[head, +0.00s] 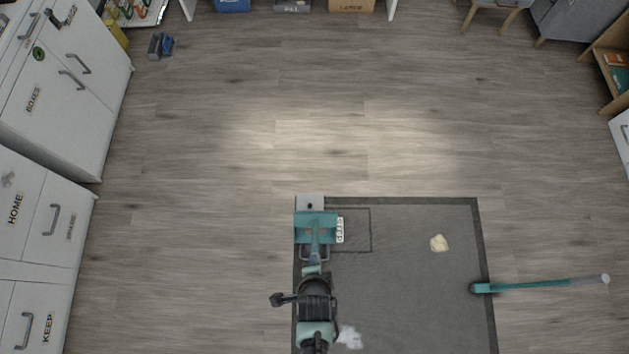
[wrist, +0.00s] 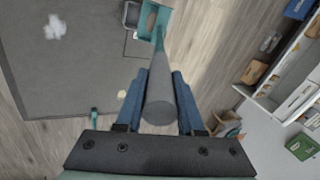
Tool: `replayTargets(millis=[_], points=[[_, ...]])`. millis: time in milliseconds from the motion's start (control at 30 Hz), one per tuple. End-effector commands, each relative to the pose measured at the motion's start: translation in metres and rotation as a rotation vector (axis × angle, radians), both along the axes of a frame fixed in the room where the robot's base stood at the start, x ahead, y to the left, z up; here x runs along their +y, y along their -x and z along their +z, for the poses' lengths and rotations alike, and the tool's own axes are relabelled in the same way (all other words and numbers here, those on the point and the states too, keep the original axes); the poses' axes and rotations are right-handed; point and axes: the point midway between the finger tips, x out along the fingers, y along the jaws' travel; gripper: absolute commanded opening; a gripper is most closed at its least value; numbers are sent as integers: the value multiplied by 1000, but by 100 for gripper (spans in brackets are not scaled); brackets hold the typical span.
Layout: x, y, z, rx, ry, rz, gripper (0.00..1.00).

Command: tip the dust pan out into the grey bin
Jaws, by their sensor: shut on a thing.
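The teal dust pan (head: 301,222) is over the upper left corner of a dark mat. My gripper (head: 313,270) is shut on the pan's handle. In the wrist view the grey handle (wrist: 160,95) lies between the two blue fingers of my gripper (wrist: 160,100), and the teal pan (wrist: 146,20) extends beyond it. Small brownish patches show in the pan; I cannot tell what they are. The grey bin (head: 293,5) stands at the far top edge, between a blue and a tan bin, partly cut off. It also shows in the wrist view (wrist: 270,42).
On the dark mat (head: 410,300) lie a cream crumpled piece (head: 438,242) and white fluff (head: 349,337). A teal long-handled tool (head: 540,285) crosses the mat's right edge. White drawers (head: 50,210) line the left. The wooden floor between mat and bins is clear.

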Motion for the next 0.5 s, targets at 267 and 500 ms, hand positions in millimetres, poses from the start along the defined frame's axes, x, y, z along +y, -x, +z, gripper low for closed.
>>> replayTargets(millis=[267,500], points=[[0,11,-3,-24,0,-1,0],[0,22,-6,-43,-1,-1,0]])
